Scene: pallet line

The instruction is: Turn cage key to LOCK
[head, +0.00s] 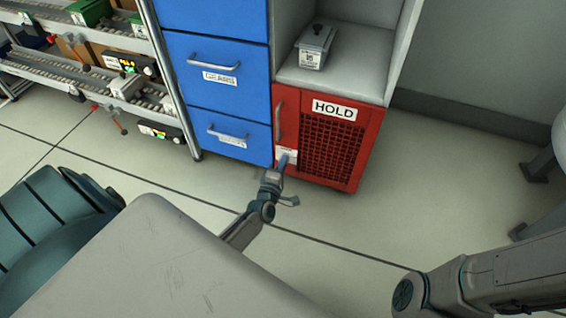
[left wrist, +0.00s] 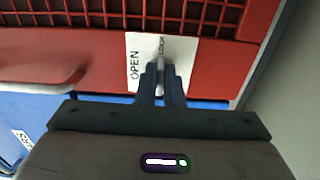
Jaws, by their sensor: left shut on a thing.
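The red cage (head: 357,141) has a mesh door and a HOLD sign (head: 335,110); it stands low beside the blue drawers. My left gripper (head: 284,158) is at the white key plate (head: 293,153) on the cage's lower left. In the left wrist view, the plate (left wrist: 133,78) reads OPEN on the left, with LOCK near the fingers. My left gripper (left wrist: 161,72) is shut on the grey key (left wrist: 161,82), of which a sliver shows between the fingers. The fingers hide most of the key, so its exact angle is unclear. My right gripper is out of view.
Blue drawers (head: 216,72) with handles adjoin the cage on the left. A grey lidded box (head: 313,47) sits on the shelf above the cage. A roller rack (head: 100,62) with boxes stands at the far left. The floor (head: 340,215) in front is clear.

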